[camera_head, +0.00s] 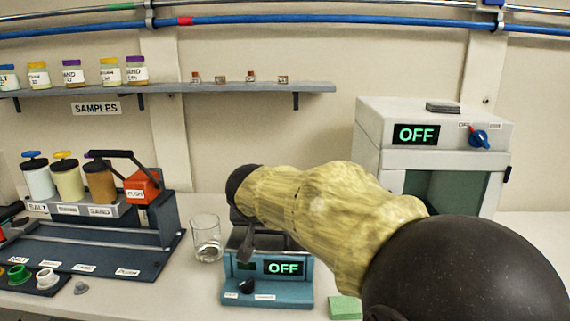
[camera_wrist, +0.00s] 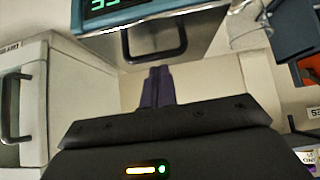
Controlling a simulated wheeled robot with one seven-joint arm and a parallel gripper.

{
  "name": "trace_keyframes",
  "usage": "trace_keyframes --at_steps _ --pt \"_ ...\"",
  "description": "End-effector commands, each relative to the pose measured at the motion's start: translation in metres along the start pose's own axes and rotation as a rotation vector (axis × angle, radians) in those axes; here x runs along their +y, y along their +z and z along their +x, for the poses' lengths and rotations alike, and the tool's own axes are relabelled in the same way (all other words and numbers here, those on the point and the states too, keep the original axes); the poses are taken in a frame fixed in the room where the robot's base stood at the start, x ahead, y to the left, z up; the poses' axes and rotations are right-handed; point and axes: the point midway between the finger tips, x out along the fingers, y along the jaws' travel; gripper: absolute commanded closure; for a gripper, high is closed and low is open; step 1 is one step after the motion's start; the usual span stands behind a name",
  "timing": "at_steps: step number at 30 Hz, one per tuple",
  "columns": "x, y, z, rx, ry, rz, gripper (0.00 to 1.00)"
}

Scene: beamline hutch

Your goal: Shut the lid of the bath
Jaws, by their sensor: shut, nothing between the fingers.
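The bath (camera_head: 265,290) is a teal unit on the bench, with a green OFF display and a black knob on its front. My arm crosses in front of it and hides much of its top. In the wrist view the bath (camera_wrist: 120,22) is at the top edge, with a bright rim and a black handle (camera_wrist: 155,57) beside it. How far the lid is open is not clear. My gripper (camera_wrist: 158,72) is shut and empty, its dark fingertips close to the handle in the picture; contact cannot be told. In the head view the gripper is largely hidden behind my arm.
A glass beaker (camera_head: 207,238) stands just left of the bath. A dispensing station (camera_head: 110,240) with jars is further left. A white cabinet (camera_head: 440,135) with an OFF display stands behind on the right. A green block (camera_head: 345,307) lies right of the bath.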

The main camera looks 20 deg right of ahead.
Motion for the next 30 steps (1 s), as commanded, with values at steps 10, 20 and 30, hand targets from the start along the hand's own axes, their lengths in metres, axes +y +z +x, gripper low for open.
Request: trace_keyframes --at_steps 10,20,30 --pt "0.003 0.018 0.018 0.0 0.008 0.01 1.0" --pt "0.005 0.021 0.02 -0.004 0.013 0.012 1.0" --pt "0.004 0.023 0.021 -0.008 0.013 0.009 1.0"
